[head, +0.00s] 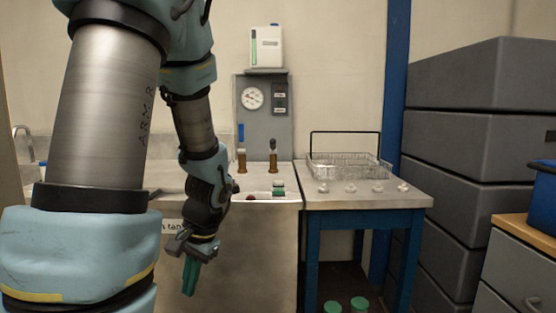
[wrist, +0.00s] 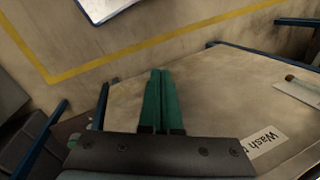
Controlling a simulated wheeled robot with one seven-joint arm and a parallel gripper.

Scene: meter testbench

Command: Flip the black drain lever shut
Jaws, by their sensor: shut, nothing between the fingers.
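My gripper (head: 190,277) hangs in front of the pale wash tank (head: 255,250), with its green fingers pointing down and pressed together, empty. In the wrist view the fingers (wrist: 160,85) point up the picture, toward the tank's face and the floor. The tank carries a white label (head: 174,226), partly hidden behind my arm in the head view. A small metal rod-like fitting (wrist: 304,88) with a darker end shows at the right edge of the wrist view, apart from my fingers. I cannot make out the black drain lever for sure in either view.
A blue-legged table (head: 370,199) with a wire basket (head: 345,168) and several small pale fittings stands right of the tank. A panel with a round gauge (head: 252,97) stands behind. Grey stacked crates (head: 470,130) fill the right. Two green-topped items (head: 332,307) are low down.

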